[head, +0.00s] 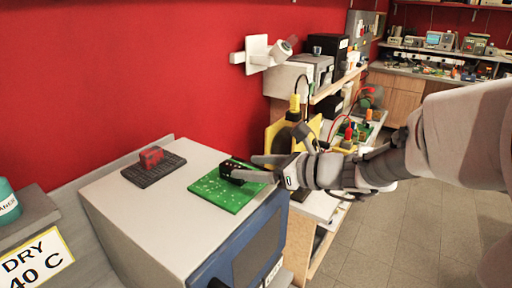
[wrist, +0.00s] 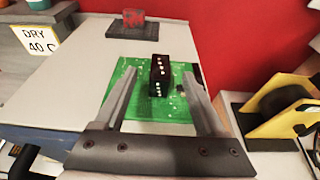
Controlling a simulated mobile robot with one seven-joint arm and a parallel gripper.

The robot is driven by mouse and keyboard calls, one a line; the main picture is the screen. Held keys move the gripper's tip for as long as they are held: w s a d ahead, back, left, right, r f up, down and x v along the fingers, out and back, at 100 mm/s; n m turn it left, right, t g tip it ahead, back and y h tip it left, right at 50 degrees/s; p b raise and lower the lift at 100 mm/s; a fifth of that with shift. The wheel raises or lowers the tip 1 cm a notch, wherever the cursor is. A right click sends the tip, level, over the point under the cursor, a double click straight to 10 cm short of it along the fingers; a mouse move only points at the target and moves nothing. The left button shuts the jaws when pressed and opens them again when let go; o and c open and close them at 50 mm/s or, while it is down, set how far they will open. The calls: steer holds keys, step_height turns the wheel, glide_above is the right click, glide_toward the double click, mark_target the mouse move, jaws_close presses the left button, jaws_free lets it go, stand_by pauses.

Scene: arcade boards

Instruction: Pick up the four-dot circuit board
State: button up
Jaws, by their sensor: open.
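The four-dot circuit board is a green board (head: 222,194) lying flat on top of a pale box-shaped machine. A black block with several white dots stands on it (head: 228,169). In the wrist view the green board (wrist: 150,112) lies below and between my fingers, and the black block (wrist: 159,76) stands upright between the fingertips. My gripper (head: 246,167) comes in from the right over the board's far right part. In the wrist view my gripper (wrist: 158,72) is open, one finger on each side of the block with gaps. Whether the fingers touch the board I cannot tell.
A red block on a dark base (head: 152,160) sits farther left on the machine top (head: 130,205). A sign reading DRY 40 C (head: 38,262) is at lower left. A red wall rises behind. Yellow-framed equipment (head: 282,132) stands to the right, beyond the machine.

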mark_target(234, 166)
steer(key=shift+p+x, duration=0.3)
steer(key=shift+x, duration=2.75)
steer(key=shift+f, duration=0.1)
jaws_close()
